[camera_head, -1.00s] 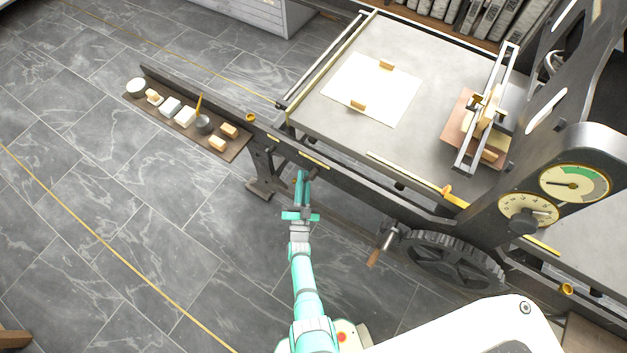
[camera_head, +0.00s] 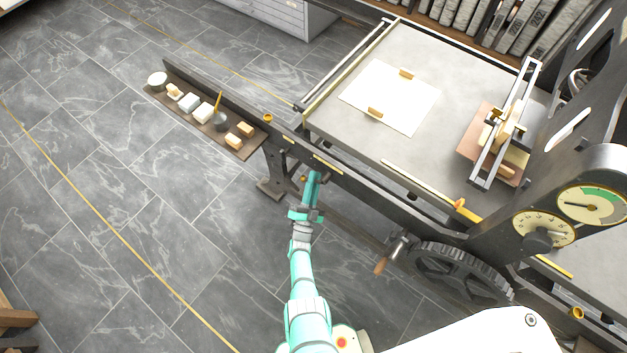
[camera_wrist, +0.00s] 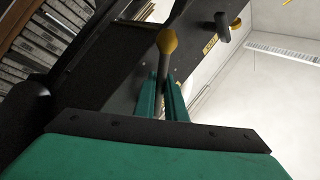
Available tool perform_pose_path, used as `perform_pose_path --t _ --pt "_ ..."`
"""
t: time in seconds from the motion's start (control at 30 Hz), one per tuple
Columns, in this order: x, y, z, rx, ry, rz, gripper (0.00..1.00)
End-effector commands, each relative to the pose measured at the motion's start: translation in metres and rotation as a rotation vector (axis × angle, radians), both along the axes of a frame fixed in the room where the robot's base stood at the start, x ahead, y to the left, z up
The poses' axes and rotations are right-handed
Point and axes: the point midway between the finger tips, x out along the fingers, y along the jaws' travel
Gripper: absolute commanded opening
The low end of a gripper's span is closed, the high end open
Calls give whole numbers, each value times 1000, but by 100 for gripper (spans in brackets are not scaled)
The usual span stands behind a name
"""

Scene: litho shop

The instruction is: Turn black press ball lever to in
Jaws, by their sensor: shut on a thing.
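The black press (camera_head: 420,205) has a long dark side rail with its flat bed above. My gripper (camera_head: 313,182) is beside the rail, left of the crank. In the wrist view a ball lever, a grey rod with a yellow ball (camera_wrist: 168,42), stands between my green fingers (camera_wrist: 163,98). The fingers are shut on the rod below the ball. In the head view the lever is mostly hidden by my gripper. A small yellow plate (camera_wrist: 209,45) sits on the dark panel right of the ball; I cannot read it.
A crank with a wooden handle (camera_head: 380,266) and a large gear wheel (camera_head: 462,272) stand right of my gripper. A shelf (camera_head: 240,145) with small pots and blocks juts out at the left. A dark peg (camera_wrist: 222,27) is near the plate. Floor at left is clear.

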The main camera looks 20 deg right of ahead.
Motion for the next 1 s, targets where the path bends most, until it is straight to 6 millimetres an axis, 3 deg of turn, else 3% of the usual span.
perform_pose_path --t 0.47,1.0 --pt "-5 4 -3 -1 1 3 18" --pt "-73 46 -42 -1 3 6 18"
